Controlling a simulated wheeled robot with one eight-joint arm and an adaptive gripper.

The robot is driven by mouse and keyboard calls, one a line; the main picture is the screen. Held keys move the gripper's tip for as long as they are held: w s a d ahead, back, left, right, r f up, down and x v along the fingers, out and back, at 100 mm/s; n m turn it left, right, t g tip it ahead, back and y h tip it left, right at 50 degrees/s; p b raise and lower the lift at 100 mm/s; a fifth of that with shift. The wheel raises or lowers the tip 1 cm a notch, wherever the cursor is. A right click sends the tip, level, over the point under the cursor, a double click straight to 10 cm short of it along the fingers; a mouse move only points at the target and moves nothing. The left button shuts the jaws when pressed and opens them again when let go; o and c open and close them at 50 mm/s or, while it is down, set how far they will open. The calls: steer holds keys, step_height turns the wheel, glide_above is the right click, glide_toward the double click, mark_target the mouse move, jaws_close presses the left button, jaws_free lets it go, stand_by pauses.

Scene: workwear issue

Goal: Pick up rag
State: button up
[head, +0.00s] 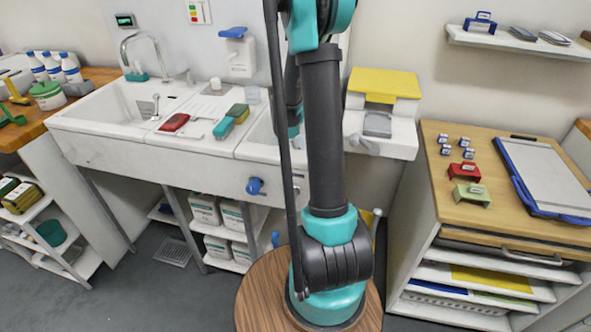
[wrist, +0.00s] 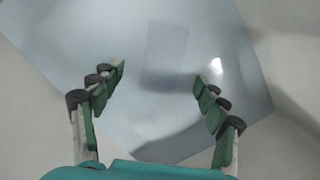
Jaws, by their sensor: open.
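No item can be told for certain as the rag. A yellow flat piece (head: 384,82) lies on top of a white box at the right end of the sink unit in the head view; I cannot tell whether it is cloth or a lid. A red item (head: 174,123) and a green-and-teal item (head: 231,121) lie on the ledge between the basins. In the wrist view my gripper (wrist: 159,70) is open and empty, facing a smooth, shiny grey-blue panel (wrist: 100,30) with a faint rectangle on it. My arm hides part of the right basin in the head view.
The white sink unit (head: 95,143) has a tap and several white boxes below. A wooden-topped cabinet (head: 445,205) at right bears red and green items and a blue-edged board (head: 545,172). White bottles (head: 54,66) stand at far left. Grey floor is clear at lower left.

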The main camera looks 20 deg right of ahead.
steer(key=shift+s+d+f, duration=0.1)
steer(key=shift+d+f, duration=0.05)
steer(key=shift+f, duration=0.7)
steer(key=shift+s+d+f, duration=0.1)
steer(key=shift+d+f, duration=0.1)
steer(key=shift+f, duration=0.7)
steer(key=shift+d+f, duration=0.15)
steer(key=shift+f, duration=0.7)
steer(key=c, duration=1.3)
steer(key=shift+c, duration=0.2)
steer(key=shift+r, duration=0.15)
